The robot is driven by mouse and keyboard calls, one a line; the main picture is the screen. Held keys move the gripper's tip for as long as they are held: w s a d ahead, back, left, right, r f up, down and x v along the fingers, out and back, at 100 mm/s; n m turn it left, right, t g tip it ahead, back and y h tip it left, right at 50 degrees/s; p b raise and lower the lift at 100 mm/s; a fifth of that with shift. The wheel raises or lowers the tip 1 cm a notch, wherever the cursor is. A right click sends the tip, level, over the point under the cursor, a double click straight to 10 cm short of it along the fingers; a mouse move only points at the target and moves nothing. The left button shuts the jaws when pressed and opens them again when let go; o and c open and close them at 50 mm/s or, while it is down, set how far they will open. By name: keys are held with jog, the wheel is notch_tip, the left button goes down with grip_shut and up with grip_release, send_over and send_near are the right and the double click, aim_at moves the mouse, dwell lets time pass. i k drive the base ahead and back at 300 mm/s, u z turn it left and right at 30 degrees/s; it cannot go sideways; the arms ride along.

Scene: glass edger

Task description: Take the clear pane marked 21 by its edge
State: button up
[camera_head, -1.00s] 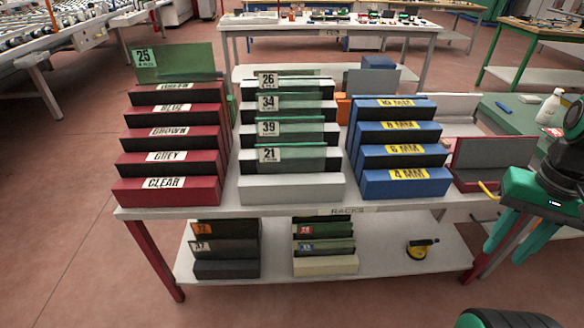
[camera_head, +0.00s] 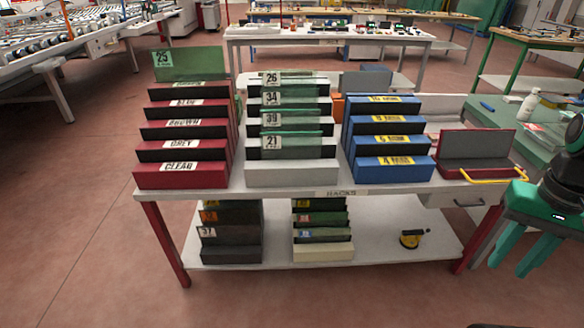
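The pane marked 21 (camera_head: 308,146) is a clear, greenish sheet standing in the front slot of the white middle rack (camera_head: 291,173). Its label is at the left end, and its lower part is hidden in the rack. Panes marked 39 (camera_head: 308,123), 34 (camera_head: 306,101) and 26 (camera_head: 300,80) stand in the slots behind it. My gripper (camera_head: 508,268) is at the right edge of the picture, fingers pointing down and apart, with nothing between them. It is well to the right of the pane and in front of the table.
A red rack (camera_head: 181,177) stands to the left and a blue rack (camera_head: 391,178) to the right. A red holder with a yellow handle (camera_head: 482,180) is at the table's right end. Floor in front is clear.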

aim_at(274, 145)
jog(key=k, duration=0.85)
jog(key=u, duration=0.4)
jog(key=i, duration=0.95)
jog(key=u, duration=0.35)
jog(key=i, duration=1.2)
jog(key=z, duration=0.2)
